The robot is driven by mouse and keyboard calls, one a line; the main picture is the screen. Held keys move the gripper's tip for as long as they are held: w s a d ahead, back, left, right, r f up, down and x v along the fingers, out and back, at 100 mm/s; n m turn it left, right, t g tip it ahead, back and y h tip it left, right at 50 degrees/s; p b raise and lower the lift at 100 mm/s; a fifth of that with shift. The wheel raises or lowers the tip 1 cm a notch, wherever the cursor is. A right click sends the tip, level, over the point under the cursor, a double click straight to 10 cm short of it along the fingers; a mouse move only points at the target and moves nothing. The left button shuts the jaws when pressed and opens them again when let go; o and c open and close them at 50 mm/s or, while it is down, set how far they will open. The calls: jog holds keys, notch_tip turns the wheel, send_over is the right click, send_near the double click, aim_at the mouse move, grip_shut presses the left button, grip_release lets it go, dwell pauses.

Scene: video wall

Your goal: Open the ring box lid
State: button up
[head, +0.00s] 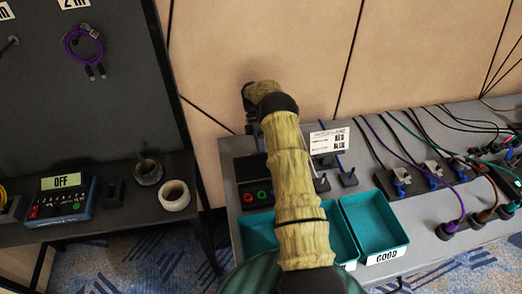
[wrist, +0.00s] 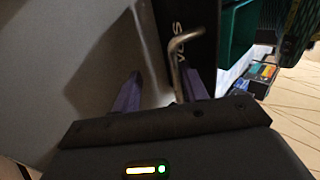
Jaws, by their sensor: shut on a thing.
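My gripper (wrist: 163,82) points down at the far end of my arm in the head view, near the wall, where its fingers are mostly hidden. In the wrist view its two purple fingers stand on either side of a bent metal rod (wrist: 178,58), like a handle. It appears shut on this rod, which lies close to the right finger. Behind the rod is a black surface with white letters (wrist: 202,20). A black box (head: 247,176) with red and green round parts stands left of my arm in the head view. No ring box can be made out for certain.
Teal trays (head: 402,238) stand at the grey table's front edge, partly behind my arm. At left, another table holds a tape roll (head: 174,195) and a meter reading OFF (head: 64,200).

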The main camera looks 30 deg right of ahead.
jog(key=shift+w+r, duration=0.1)
jog(key=shift+w, duration=0.1)
dwell(0.4)
notch_tip(320, 180, up, 10)
jog(key=shift+s+b, duration=0.15)
jog(key=shift+b, duration=0.3)
dwell(0.5)
